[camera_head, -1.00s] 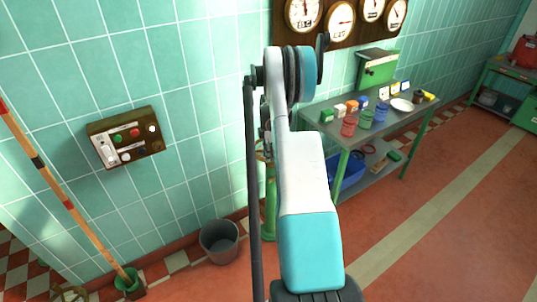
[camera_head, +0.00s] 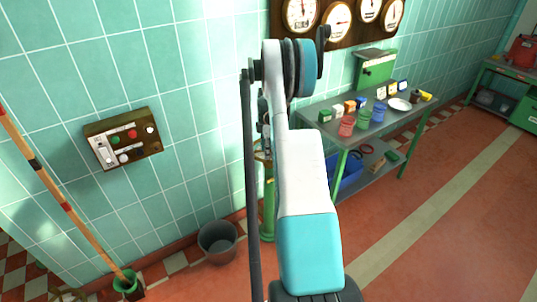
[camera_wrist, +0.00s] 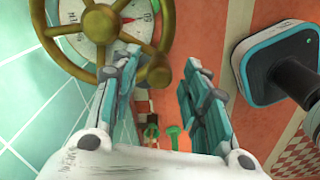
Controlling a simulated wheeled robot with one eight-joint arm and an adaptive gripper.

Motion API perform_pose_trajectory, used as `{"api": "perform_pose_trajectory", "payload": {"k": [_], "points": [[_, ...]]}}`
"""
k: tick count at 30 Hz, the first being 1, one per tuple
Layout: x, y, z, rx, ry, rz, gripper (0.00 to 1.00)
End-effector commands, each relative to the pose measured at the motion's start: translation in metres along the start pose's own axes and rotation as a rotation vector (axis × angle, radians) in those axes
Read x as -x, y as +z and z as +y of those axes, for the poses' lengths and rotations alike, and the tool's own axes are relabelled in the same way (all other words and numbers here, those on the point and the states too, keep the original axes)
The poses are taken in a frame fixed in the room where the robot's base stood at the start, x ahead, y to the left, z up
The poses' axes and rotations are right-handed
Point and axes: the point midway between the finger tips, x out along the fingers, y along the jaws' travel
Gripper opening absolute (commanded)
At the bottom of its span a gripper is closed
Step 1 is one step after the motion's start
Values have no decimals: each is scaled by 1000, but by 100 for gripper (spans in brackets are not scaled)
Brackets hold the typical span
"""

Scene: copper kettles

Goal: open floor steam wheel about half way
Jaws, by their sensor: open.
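The brass steam wheel (camera_wrist: 52,45) fills the upper left of the wrist view. Behind its spokes is a round white dial (camera_wrist: 100,28) with a red mark and lettering. My gripper (camera_wrist: 162,57) is open, its two fingers reaching up the picture. The right part of the wheel's rim shows between the fingertips, and the left finger overlaps the rim. I cannot tell whether they touch. In the head view my arm hides most of the wheel; a green post (camera_head: 268,215) shows beside the arm.
A grey bucket (camera_head: 218,242) stands by the tiled wall. A switch panel (camera_head: 123,139) hangs on the wall, with a striped pole (camera_head: 62,200) left of it. A workbench (camera_head: 385,122) with tins stands at the right. The red floor in front is clear.

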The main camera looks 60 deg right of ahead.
Motion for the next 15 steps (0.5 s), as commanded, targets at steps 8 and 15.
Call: {"api": "perform_pose_trajectory", "payload": {"k": [8,15], "points": [[58,0,0,-1,-1,0,42],[86,1,0,-1,-1,0,42]]}}
